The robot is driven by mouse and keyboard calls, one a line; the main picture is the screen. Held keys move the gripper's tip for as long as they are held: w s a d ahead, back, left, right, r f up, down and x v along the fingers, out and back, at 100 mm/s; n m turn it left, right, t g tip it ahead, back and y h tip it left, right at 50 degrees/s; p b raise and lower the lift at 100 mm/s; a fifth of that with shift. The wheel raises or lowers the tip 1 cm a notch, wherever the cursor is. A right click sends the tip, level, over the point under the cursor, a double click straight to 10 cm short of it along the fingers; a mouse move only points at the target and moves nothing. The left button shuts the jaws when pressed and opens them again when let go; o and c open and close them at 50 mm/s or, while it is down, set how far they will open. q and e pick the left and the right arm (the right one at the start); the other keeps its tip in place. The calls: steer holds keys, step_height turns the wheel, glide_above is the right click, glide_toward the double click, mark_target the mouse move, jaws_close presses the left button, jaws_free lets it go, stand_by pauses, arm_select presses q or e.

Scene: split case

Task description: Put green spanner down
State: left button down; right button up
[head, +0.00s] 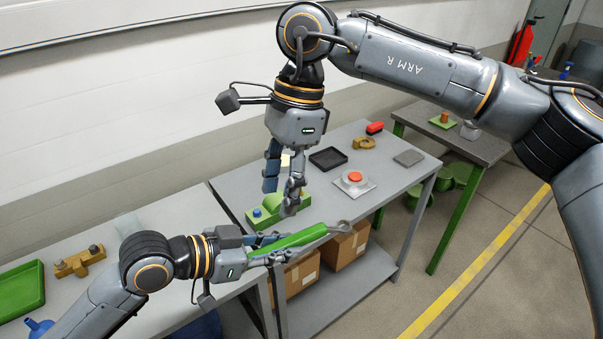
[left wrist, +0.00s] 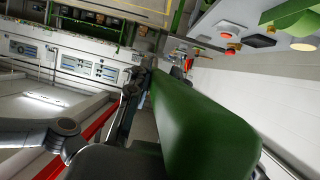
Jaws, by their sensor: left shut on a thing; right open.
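The green spanner (head: 304,237) has a green handle and a grey metal head at its right end in the head view. My left gripper (head: 278,247) is shut on its handle and holds it near the front edge of the middle table, with the head pointing right. Its green handle (left wrist: 195,130) fills much of the left wrist view. My right gripper (head: 284,192) is open above the middle table, pointing down at a green block-like part (head: 265,212) with a blue knob. Its fingers partly cover that part, and I cannot tell whether they touch it.
The middle table (head: 335,205) also bears a black tray (head: 328,158), a red button on a plate (head: 355,178), a brass part (head: 364,143) and a red item (head: 375,127). A green tray (head: 20,290) lies on the left table. Cardboard boxes (head: 346,244) stand below.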

mark_target(302, 232)
steer(key=d+f, duration=0.1)
steer(key=f, duration=0.2)
steer(key=w+d+f+t+h, duration=0.1)
steer(key=f, duration=0.3)
steer(key=d+f+h, duration=0.1)
steer(key=f, duration=0.3)
steer(key=shift+w+d+f+n+t, duration=0.1)
steer(key=shift+w+n+t, duration=0.2)
steer(key=shift+w+t, duration=0.1)
jaws_close()
arm_select(q)
steer(key=c, duration=1.1)
jaws_free()
steer(key=shift+c, duration=0.2)
steer(key=shift+o, duration=0.2)
